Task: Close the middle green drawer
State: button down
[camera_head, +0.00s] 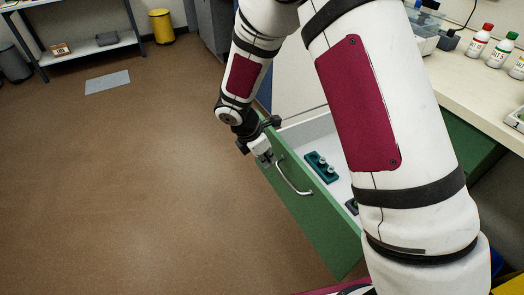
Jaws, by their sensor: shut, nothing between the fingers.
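A green drawer (314,219) stands pulled out from under the bench, with a curved metal handle (292,177) on its front. My gripper (266,160) is shut and empty at the far top corner of the drawer front, up and left of the handle. Whether it touches the front I cannot tell. My arm hides the right part of the drawer and most of the bench front.
The pale bench top (470,95) at right carries several bottles (480,38) and a clear bin (424,35). Another green panel (465,145) lies below it. The brown floor (140,190) at left is clear around a grey mat (108,82). A yellow bin (161,26) stands at the back.

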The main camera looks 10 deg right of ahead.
aim_at(278, 168)
jog(key=d, duration=0.1)
jog(key=d+f, duration=0.1)
jog(key=w+d, duration=0.1)
jog(key=shift+w+d+f, duration=0.1)
jog(key=shift+d+f, duration=0.1)
jog(key=shift+d, duration=0.15)
jog(key=shift+w+d, duration=0.1)
jog(key=shift+d, duration=0.2)
jog(key=shift+d, duration=0.15)
jog(key=w+d, duration=0.4)
jog(key=d, duration=0.8)
jog(key=w+d, duration=0.4)
jog(key=d, duration=0.9)
jog(key=w+d+b, duration=0.1)
jog(key=w+d, duration=0.3)
jog(key=d, duration=0.8)
jog(key=shift+w+d, duration=0.15)
jog(key=shift+d, duration=0.25)
